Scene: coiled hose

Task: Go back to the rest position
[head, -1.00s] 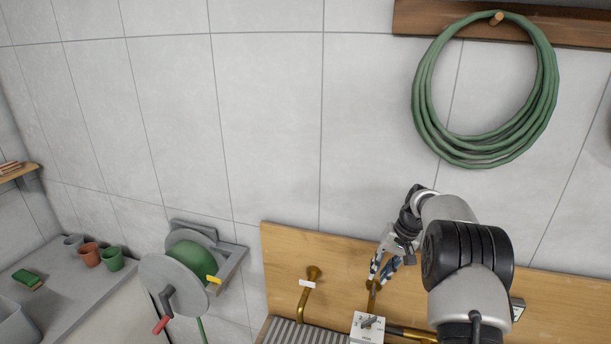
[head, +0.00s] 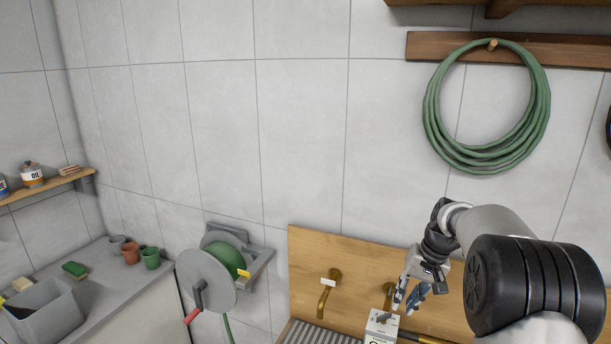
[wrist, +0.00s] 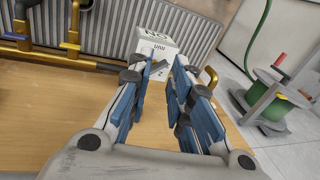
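My gripper (head: 412,294) is in the lower right of the head view, pointing down in front of the wooden backboard (head: 310,265). In the wrist view, my gripper's blue-padded fingers (wrist: 165,85) stand apart with nothing between them. A white box with a grey lever (wrist: 155,48) lies beyond the fingertips, and the same white box (head: 381,322) is just below my gripper in the head view. Whether the fingertips touch the box I cannot tell, but a gap shows in the wrist view. The coiled green hose (head: 438,130) hangs on a wooden peg on the wall.
A hose reel (head: 208,282) with a red-handled crank is on the wall left of the backboard. Brass pipes (head: 326,295) and a ribbed grey panel (wrist: 215,42) are close to my gripper. A counter (head: 95,285) with pots and a shelf are at the left.

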